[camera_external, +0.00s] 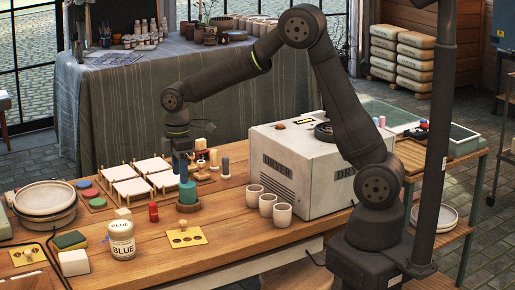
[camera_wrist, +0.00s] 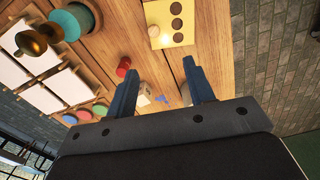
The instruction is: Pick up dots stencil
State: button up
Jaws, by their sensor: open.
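A yellow stencil card with dark round holes (camera_external: 187,238) lies flat near the front edge of the wooden table, with a small knob on it. The wrist view shows it at the top, with a column of dark dots (camera_wrist: 172,22). My gripper (camera_external: 182,172) points down just behind and above a teal cylinder in the external view. In the wrist view my gripper (camera_wrist: 159,66) has its two blue fingers spread wide with nothing between them. The stencil is beyond the fingertips and apart from them. A second yellow card (camera_external: 27,255) lies at the far left of the table.
The teal cylinder (camera_external: 187,193) stands in a wooden ring between my gripper and the stencil.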

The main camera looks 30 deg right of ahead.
jog(key=w+m, duration=0.1)
jog(key=w, duration=0.1)
send_over(182, 221)
jog(key=f, duration=1.2)
jog(key=shift+w+d, duration=0.15)
jog(key=shift+w, duration=0.1)
jog(key=shift+s+f, duration=0.2)
jog(key=shift+f, duration=2.45)
jog(key=shift+c, duration=0.4)
jog(key=c, duration=1)
